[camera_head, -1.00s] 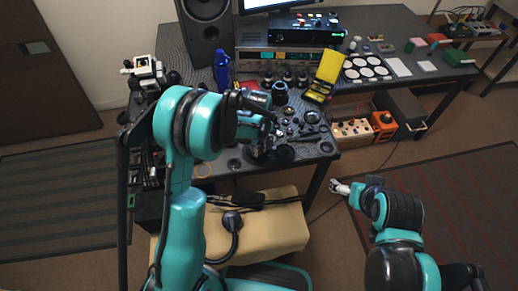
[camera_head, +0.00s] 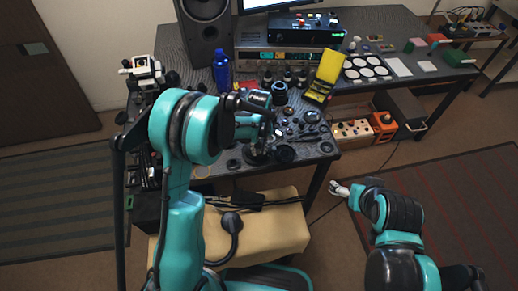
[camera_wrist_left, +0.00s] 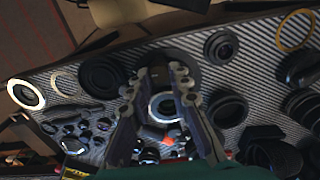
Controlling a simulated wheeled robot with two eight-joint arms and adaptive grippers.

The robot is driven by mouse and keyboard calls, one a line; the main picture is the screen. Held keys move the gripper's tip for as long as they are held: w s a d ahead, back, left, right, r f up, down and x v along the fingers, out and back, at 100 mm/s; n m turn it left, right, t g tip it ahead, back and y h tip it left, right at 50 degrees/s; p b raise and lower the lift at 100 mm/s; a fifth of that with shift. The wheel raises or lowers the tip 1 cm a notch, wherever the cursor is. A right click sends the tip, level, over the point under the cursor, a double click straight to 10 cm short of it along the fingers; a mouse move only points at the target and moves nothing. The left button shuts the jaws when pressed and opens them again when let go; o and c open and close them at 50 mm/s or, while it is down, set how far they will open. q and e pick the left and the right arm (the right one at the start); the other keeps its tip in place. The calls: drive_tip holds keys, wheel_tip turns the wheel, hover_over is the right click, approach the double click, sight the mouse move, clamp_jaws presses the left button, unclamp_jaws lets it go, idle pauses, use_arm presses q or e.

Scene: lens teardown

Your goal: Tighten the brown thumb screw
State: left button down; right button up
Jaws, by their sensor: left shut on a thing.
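My left gripper (camera_head: 262,150) is low over the near right part of the desk, among dark lens parts. In the left wrist view its two fingers (camera_wrist_left: 166,72) reach to a dark round base on the striped mat. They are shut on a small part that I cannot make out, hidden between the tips. A metal-rimmed ring (camera_wrist_left: 166,107) shows between the fingers. I cannot pick out the brown thumb screw for certain. My right gripper (camera_head: 339,188) is away from the desk, over the floor; its jaws are too small to read.
Several lens rings and barrels lie close around the left gripper. A blue bottle (camera_head: 222,72), a yellow case (camera_head: 328,68) and a speaker (camera_head: 206,25) stand farther back on the desk. A tan padded seat (camera_head: 270,236) is in front. The floor around my right gripper is clear.

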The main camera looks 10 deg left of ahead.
sight(259, 152)
use_arm(q)
drive_tip(key=c, duration=1.4)
unclamp_jaws()
drive_tip(key=shift+o, duration=0.2)
drive_tip(key=shift+r, duration=0.15)
wheel_tip(259, 152, up, 12)
drive_tip(key=shift+s, duration=0.1)
drive_tip(key=s+a+r+m+t, duration=0.2)
drive_tip(key=s+a+r+t, duration=0.2)
drive_tip(key=s+r, duration=0.55)
drive_tip(key=s+a+f+m+t, duration=0.2)
drive_tip(key=s+f+t, duration=0.1)
drive_tip(key=s, duration=0.8)
